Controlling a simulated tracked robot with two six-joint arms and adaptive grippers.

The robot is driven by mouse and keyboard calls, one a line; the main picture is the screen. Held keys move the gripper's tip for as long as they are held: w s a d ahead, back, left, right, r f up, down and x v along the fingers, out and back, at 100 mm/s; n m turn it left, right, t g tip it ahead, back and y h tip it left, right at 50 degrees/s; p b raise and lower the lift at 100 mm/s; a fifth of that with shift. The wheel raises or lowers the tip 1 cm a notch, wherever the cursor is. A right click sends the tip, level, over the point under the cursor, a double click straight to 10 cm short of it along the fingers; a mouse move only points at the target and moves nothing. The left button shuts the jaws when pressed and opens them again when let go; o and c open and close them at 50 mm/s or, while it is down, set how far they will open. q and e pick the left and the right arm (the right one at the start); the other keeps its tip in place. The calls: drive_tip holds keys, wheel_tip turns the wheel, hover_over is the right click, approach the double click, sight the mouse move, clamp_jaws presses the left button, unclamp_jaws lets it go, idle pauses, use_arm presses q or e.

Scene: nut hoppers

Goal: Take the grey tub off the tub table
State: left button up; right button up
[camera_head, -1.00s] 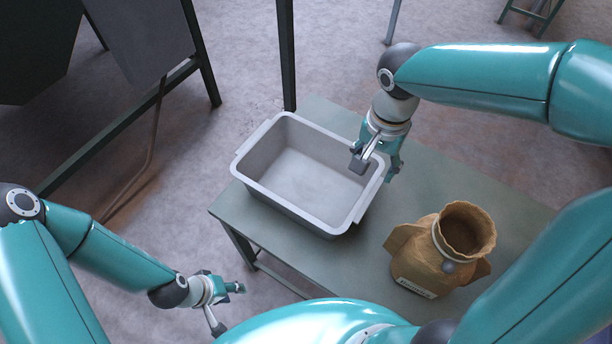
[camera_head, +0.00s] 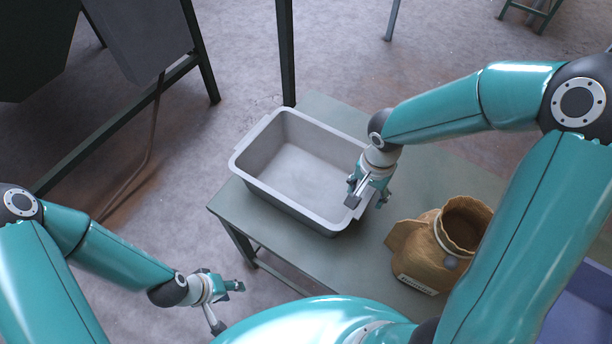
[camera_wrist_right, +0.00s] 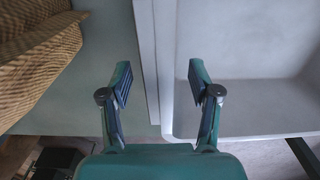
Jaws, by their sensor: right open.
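The grey tub (camera_head: 268,182) is empty and stands upright on the tub table (camera_head: 420,170), near its left end. My right gripper (camera_head: 368,194) is at the tub's right end, over the rim there. In the right wrist view the right gripper (camera_wrist_right: 160,88) is open, with one finger on each side of the tub's end wall and rim (camera_wrist_right: 160,60). Whether the fingers touch the wall I cannot tell. My left gripper (camera_head: 228,304) hangs off the table at the lower left, away from the tub, with its fingers apart and nothing between them.
A brown sack (camera_head: 440,245) with an open top stands on the table to the right of the tub. A dark hopper frame (camera_head: 125,110) stands at the left. A blue bin (camera_head: 580,310) shows at the lower right.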

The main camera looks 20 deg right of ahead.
drive_tip(key=shift+f, duration=0.15)
clamp_jaws()
idle(0.5)
